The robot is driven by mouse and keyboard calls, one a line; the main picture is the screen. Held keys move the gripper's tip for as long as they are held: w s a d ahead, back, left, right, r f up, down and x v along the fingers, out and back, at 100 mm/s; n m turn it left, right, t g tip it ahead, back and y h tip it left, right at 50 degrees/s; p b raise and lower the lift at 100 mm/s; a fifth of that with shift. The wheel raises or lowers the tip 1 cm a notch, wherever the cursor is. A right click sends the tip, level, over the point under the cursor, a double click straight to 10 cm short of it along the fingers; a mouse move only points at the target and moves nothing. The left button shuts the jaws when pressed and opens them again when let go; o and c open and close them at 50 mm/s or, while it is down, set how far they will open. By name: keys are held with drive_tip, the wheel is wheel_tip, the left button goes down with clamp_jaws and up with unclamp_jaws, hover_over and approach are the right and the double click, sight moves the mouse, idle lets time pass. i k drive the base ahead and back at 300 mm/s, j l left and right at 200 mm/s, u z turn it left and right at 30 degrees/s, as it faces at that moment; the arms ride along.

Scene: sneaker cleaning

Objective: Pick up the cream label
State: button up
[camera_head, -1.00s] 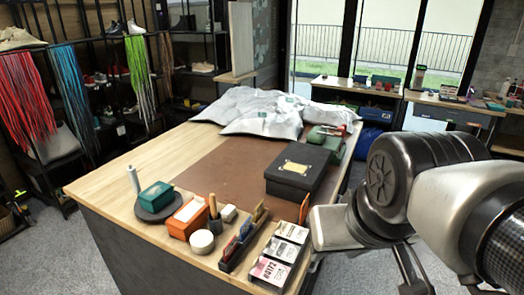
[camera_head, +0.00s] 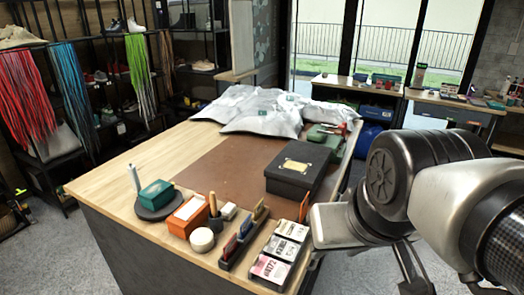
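A dark tray (camera_head: 256,252) at the table's front right corner holds labels in a row. The nearest label (camera_head: 270,268) is pink with dark print. The middle label (camera_head: 282,249) and the far label (camera_head: 292,231) are pale; which of them is cream is too small to tell. A black box (camera_head: 293,182) behind the tray carries a small yellowish label (camera_head: 296,166) on its lid. My arm stands at the right, close beside the tray. My gripper's fingertips cannot be made out, and nothing is seen held.
A dark holder (camera_head: 243,238) with upright coloured pieces stands left of the tray. An orange box (camera_head: 188,216), a round white tin (camera_head: 202,239) and a green box (camera_head: 156,193) stand further left. Grey-white bags (camera_head: 265,112) lie at the back. The brown mat (camera_head: 225,165) is mostly clear.

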sight(295, 231)
drive_tip(key=k, duration=0.6)
drive_tip(key=u, duration=1.55)
drive_tip(key=l+u, duration=0.4)
drive_tip(key=l, duration=0.5)
drive_tip(key=k+l, duration=0.1)
drive_tip(key=l, duration=1.6)
